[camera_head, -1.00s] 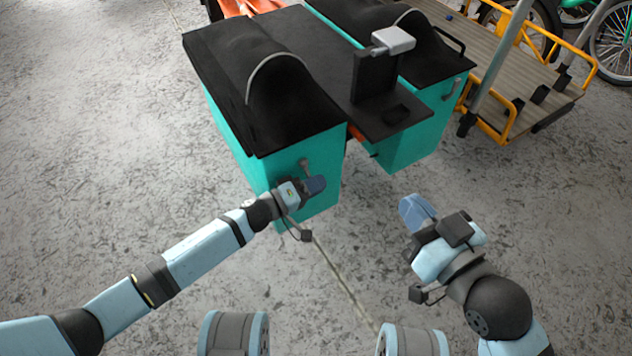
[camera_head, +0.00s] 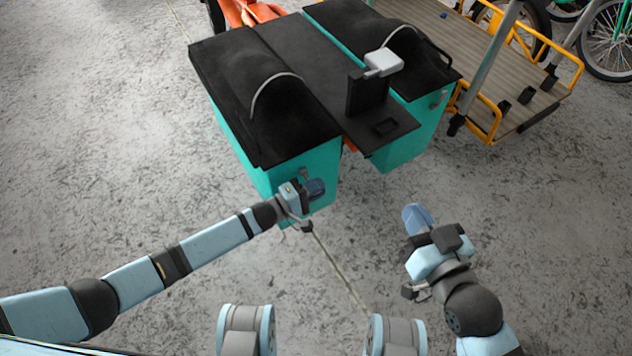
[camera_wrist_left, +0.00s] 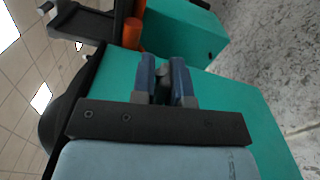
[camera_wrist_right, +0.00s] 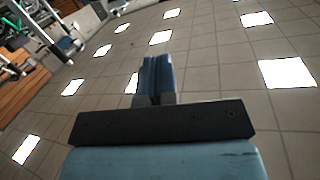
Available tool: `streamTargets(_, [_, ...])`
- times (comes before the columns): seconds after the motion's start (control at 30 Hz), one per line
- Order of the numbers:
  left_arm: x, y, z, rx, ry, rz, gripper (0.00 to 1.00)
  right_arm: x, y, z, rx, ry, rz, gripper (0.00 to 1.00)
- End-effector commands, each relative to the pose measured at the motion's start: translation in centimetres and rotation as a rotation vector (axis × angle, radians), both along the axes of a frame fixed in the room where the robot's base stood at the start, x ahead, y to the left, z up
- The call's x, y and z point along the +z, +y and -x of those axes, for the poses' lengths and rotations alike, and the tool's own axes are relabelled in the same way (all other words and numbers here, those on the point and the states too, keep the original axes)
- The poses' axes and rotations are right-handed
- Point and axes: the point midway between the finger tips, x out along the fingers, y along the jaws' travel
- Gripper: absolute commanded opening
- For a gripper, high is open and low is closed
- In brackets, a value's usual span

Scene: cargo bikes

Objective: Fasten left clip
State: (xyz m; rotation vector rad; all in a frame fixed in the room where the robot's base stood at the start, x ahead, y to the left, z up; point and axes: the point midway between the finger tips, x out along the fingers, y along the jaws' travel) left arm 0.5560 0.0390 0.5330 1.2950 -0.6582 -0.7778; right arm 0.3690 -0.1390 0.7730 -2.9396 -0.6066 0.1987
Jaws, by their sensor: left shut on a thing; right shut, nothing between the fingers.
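The left clip (camera_head: 304,174) is a small grey latch on the front of the left teal box (camera_head: 325,160), below its black lid (camera_head: 265,85). My left gripper (camera_head: 316,188) is at this clip, its blue fingers shut on it. In the left wrist view, a grey piece of the clip (camera_wrist_left: 162,73) shows between the two fingers (camera_wrist_left: 165,80), close to the teal face. The fingers hide part of the clip, so I cannot tell whether it is hooked. My right gripper (camera_head: 416,215) is shut and empty over the floor, away from the boxes.
A second teal box (camera_head: 412,140) with a black lid (camera_head: 405,60) stands to the right, with its own grey clip (camera_head: 437,97). A wooden cargo bed with yellow rails (camera_head: 500,80) is further right. The front floor is clear.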

Motion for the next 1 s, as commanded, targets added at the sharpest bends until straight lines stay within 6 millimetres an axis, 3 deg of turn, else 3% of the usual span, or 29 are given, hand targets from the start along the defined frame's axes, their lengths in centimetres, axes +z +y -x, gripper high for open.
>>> streamTargets(0.3, [0.9,0.0,-0.1,-0.001,0.074,0.058,0.0,-2.4,-1.2,0.6,-0.021,0.115,0.072,0.0])
streamTargets(0.77, [0.9,0.0,-0.1,0.0,0.083,0.066,0.0,-2.8,-1.3,0.7,-0.022,0.13,0.081,0.0])
streamTargets(0.8, [0.9,0.0,-0.1,0.0,0.083,0.066,0.21,-2.8,-1.3,0.7,-0.022,0.13,0.081,0.0])
streamTargets(0.87, [0.8,0.0,-0.1,0.0,0.084,0.065,0.35,-2.8,-1.3,0.7,-0.023,0.129,0.08,0.0])
streamTargets(0.9, [0.8,0.0,-0.1,0.0,0.084,0.065,0.41,-2.8,-1.3,0.7,-0.023,0.129,0.08,0.0])
streamTargets(1.0, [0.8,0.0,-0.1,-0.001,0.085,0.065,0.41,-2.8,-1.3,0.7,-0.023,0.129,0.079,0.0])
